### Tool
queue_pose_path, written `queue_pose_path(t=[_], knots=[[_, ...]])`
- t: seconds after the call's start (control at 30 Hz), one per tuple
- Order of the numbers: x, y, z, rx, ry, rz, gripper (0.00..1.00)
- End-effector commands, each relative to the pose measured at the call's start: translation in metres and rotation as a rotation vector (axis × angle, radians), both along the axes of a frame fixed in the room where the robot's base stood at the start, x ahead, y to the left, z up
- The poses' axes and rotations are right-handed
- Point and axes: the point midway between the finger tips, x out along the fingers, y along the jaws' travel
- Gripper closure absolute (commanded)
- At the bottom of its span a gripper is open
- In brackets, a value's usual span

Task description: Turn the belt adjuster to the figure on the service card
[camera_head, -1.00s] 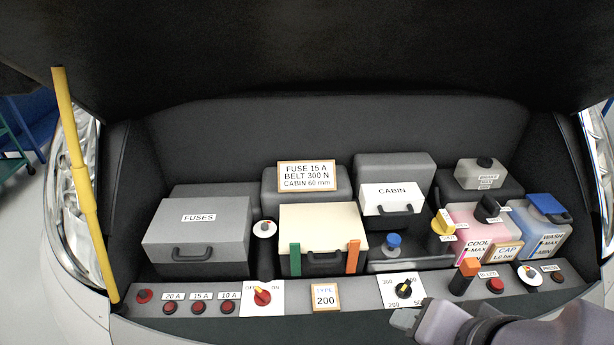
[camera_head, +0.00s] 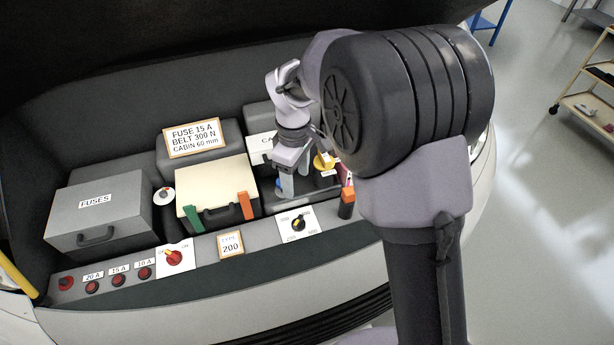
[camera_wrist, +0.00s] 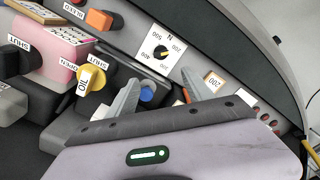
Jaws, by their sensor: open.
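The belt adjuster is a black knob with a yellow pointer (camera_head: 299,224) on a white dial plate on the front panel. It also shows in the wrist view (camera_wrist: 161,52), ringed by figures in hundreds and an N. I cannot tell exactly which figure the pointer meets. The service card (camera_head: 194,138) stands at the back and reads FUSE 15 A, BELT 300 N, CABIN 60 mm. My gripper (camera_head: 286,188) is open and empty, pointing down above the bay behind the dial. In the wrist view my two fingers (camera_wrist: 160,86) are spread, with the knob beyond them, apart from it.
An orange-topped post (camera_head: 347,198) stands right of the dial. The TYPE 200 plate (camera_head: 230,244) and a red switch (camera_head: 174,257) are to its left. A yellow tap (camera_wrist: 91,79) and blue cap (camera_wrist: 146,94) lie close to my fingers. The open hood hangs above.

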Motion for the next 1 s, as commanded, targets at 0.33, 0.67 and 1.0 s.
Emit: queue_pose_path(t=[0.33,0.67,1.0], knots=[[-0.001,-0.001,-0.1,-0.001,0.005,-0.001,0.4],[-0.001,0.0,-0.166,0.0,0.002,-0.004,0.4],[-0.001,0.0,-0.171,0.0,0.001,-0.004,0.4]])
